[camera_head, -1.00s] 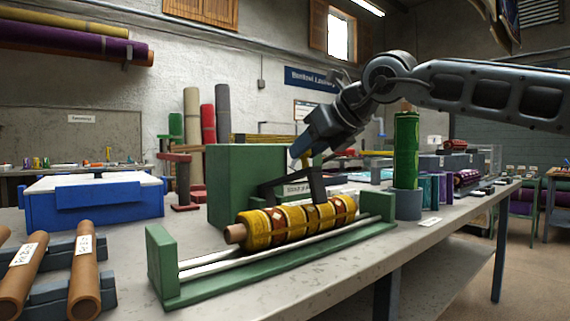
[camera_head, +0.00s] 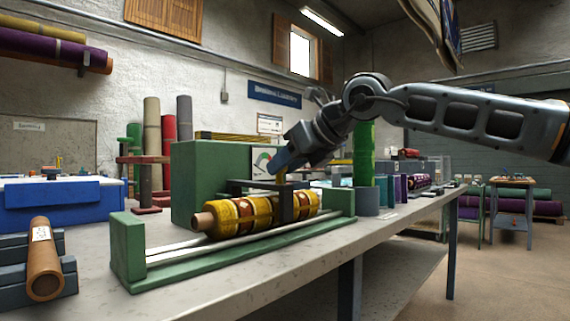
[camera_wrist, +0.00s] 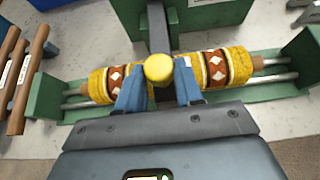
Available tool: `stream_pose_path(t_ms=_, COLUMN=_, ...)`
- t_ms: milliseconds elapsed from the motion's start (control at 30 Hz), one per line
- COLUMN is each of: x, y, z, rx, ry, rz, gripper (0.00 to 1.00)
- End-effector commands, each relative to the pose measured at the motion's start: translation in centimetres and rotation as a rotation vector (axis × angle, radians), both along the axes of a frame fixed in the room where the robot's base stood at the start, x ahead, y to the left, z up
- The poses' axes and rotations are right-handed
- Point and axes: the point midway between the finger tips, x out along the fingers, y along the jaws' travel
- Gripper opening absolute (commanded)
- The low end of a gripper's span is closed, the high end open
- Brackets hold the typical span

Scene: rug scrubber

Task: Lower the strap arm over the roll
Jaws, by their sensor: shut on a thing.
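The yellow and red patterned roll (camera_head: 240,216) lies on metal rails in a green cradle (camera_head: 126,250). It also shows in the wrist view (camera_wrist: 215,68). The dark strap arm (camera_head: 242,185) runs nearly level from the green housing (camera_head: 212,165) across the top of the roll. Its broad dark end hangs in front of the roll's right half. My gripper (camera_head: 281,172) is shut on the strap arm's yellow knob (camera_wrist: 158,69), above the roll. My blue fingers and wrist hide part of the roll and the arm's end in the wrist view, so contact cannot be told.
A green roll (camera_head: 364,153) stands upright in a grey holder (camera_head: 366,200) right of the cradle. A brown tube (camera_head: 44,262) rests on a grey rack at the left. A blue bin (camera_head: 50,204) stands behind it. The grey tabletop (camera_head: 200,296) in front is clear.

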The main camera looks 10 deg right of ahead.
Motion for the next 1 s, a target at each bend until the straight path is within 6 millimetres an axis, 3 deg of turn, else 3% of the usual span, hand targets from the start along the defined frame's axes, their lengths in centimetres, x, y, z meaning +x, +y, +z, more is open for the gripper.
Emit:
stream_pose_path(t_ms=33, x=-0.2, y=-0.1, z=-1.2, rx=-0.009, ry=0.023, rz=-0.001, gripper=0.00)
stream_pose_path(t_ms=100, x=-0.2, y=-0.1, z=-1.2, rx=-0.009, ry=0.023, rz=0.000, gripper=0.00)
stream_pose_path(t_ms=133, x=-0.2, y=0.0, z=-1.2, rx=-0.009, ry=0.023, rz=0.000, gripper=0.37)
stream_pose_path(t_ms=367, x=-0.1, y=0.0, z=-0.9, rx=-0.007, ry=0.016, rz=0.000, gripper=0.59)
stream_pose_path(t_ms=667, x=-0.3, y=-0.2, z=-0.4, rx=-0.005, ry=0.011, rz=-0.001, gripper=0.60)
stream_pose_path(t_ms=1000, x=-3.8, y=-2.6, z=2.3, rx=-0.006, ry=0.012, rz=-0.001, gripper=0.60)
